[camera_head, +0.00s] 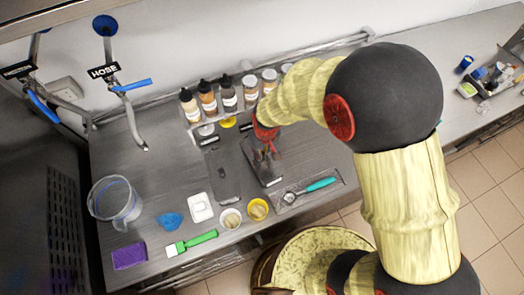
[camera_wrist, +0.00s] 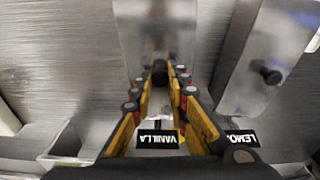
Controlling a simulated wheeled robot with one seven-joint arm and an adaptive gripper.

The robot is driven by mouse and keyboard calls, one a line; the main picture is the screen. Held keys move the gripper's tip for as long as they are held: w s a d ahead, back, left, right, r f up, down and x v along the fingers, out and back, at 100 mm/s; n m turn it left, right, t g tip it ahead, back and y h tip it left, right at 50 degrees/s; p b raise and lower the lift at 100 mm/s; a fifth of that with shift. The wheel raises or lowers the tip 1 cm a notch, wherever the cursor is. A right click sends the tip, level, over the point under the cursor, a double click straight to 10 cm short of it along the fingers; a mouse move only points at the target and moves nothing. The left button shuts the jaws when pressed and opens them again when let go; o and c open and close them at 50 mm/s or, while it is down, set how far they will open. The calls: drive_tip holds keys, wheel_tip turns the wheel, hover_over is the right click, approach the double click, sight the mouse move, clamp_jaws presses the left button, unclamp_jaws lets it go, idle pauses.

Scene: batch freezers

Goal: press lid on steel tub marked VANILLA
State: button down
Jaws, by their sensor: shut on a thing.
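My gripper (camera_head: 268,150) is over the right-hand steel tub area and shuts on the dark knob (camera_wrist: 160,70) of a steel lid (camera_wrist: 155,28). The knob sits between the fingertips in the wrist view. The VANILLA label (camera_wrist: 157,139) shows upside down between my fingers, on the same line as this lid. The lid also shows below my gripper in the head view (camera_head: 269,176). The fingers hide part of the tub opening, and I cannot tell whether the lid is seated or slightly raised.
A second lid with a black knob (camera_wrist: 270,76) lies beside it, in line with the LEMON label (camera_wrist: 243,138). Bottles (camera_head: 208,98) and jars stand behind. In front lie a green-handled spatula (camera_head: 191,243), a teal-handled scoop (camera_head: 320,184) and small cups (camera_head: 231,218). A jug (camera_head: 115,201) stands left.

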drive_tip(key=c, duration=1.7)
unclamp_jaws()
drive_tip(key=shift+o, duration=1)
drive_tip(key=o, duration=0.3)
drive_tip(key=shift+o, duration=0.2)
drive_tip(key=shift+r, duration=0.1)
drive_tip(key=shift+r+p, duration=2.25)
drive_tip(key=shift+r, duration=1.2)
drive_tip(key=shift+c, duration=0.8)
clamp_jaws()
